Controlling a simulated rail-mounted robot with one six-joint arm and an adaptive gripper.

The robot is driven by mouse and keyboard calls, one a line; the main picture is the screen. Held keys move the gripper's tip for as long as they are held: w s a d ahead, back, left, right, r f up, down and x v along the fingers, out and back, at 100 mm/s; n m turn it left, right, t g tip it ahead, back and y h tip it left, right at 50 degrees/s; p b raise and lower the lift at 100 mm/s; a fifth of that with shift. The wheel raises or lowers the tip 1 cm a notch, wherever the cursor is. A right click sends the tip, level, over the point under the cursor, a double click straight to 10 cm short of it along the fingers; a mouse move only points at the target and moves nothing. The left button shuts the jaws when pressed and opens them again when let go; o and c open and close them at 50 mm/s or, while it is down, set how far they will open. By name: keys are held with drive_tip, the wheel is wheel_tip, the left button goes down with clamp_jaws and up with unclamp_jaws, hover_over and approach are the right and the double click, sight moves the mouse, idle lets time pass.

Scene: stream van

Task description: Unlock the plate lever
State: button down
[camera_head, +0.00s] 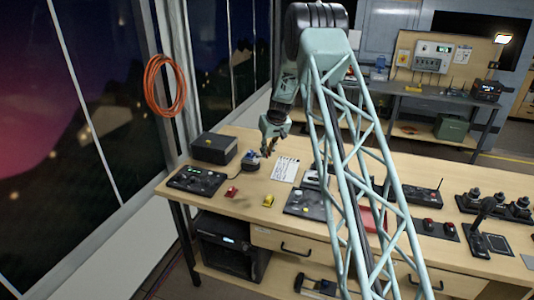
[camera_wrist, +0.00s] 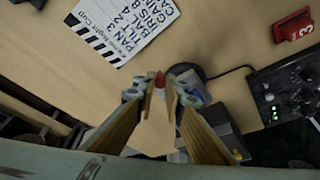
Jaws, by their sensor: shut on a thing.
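My gripper (camera_head: 268,151) reaches down over the far left part of the wooden table. In the wrist view its two fingers (camera_wrist: 161,88) converge on a small red-tipped piece (camera_wrist: 160,79), which looks like the plate lever, and are shut on it. Beside the fingertips is a small device with a dark round base and a blue-grey top (camera_wrist: 190,84). The same device (camera_head: 250,161) shows in the head view, left of the gripper. The fingers hide part of it, so how far the lever is turned cannot be told.
A black box (camera_head: 214,148) stands behind the device, and a black control panel (camera_head: 197,180) lies to its left. A white clapperboard (camera_head: 285,169) lies to the right. A red numbered block (camera_head: 232,192) and a yellow one (camera_head: 268,200) lie in front. A cable runs from the device to the panel.

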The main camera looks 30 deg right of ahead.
drive_tip(key=shift+s+a+m+h+p, duration=0.15)
drive_tip(key=shift+a+m+h+p, duration=0.2)
drive_tip(key=shift+m, duration=0.45)
drive_tip(key=shift+a+m+g+h+b, duration=0.6)
drive_tip(key=shift+a+m+b, duration=0.4)
drive_tip(key=shift+m+b, duration=1.05)
drive_tip(key=shift+a+m+g+h+b, duration=0.55)
drive_tip(key=shift+a+m+b, duration=0.4)
drive_tip(key=shift+m+b, duration=1.1)
drive_tip(key=shift+a+m+g+h+b, duration=0.45)
drive_tip(key=shift+a+m+h+b, duration=0.4)
drive_tip(key=shift+m+b, duration=1.2)
drive_tip(key=shift+a+m+p, duration=0.2)
drive_tip(key=shift+m+p, duration=0.2)
drive_tip(key=shift+m, duration=0.25)
drive_tip(key=c, duration=2.7)
unclamp_jaws()
drive_tip(key=shift+y, duration=0.25)
drive_tip(key=shift+r, duration=0.1)
